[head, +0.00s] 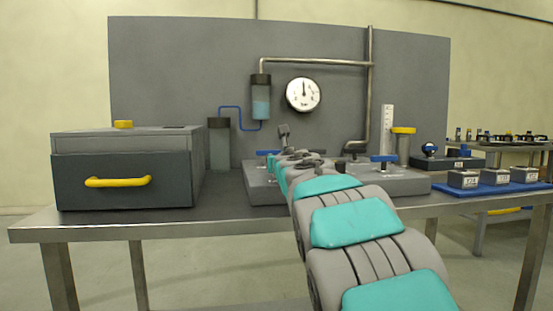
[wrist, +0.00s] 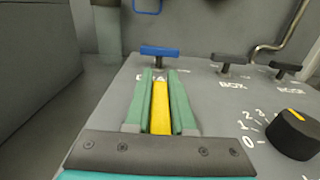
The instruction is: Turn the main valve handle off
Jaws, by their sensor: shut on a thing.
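In the wrist view, my gripper (wrist: 160,76) points over the grey turret plate, with green fingers on both sides of a long yellow bar (wrist: 161,108). The bar looks like the main valve handle and lies between the fingers, pointing away from the camera. Its near end is hidden by my dark gripper body. A blue T-handle (wrist: 160,50) stands just beyond the fingertips; the label in front of it is partly covered. In the head view, my arm reaches over the plate (head: 405,182) and hides the yellow bar.
Two black T-handles (wrist: 229,62) (wrist: 284,70) and a black knob (wrist: 294,133) with a numbered scale are on the right of the plate. A dark drawer cabinet (head: 125,180) with a yellow pull stands left. A gauge (head: 303,94) and pipes are on the back panel.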

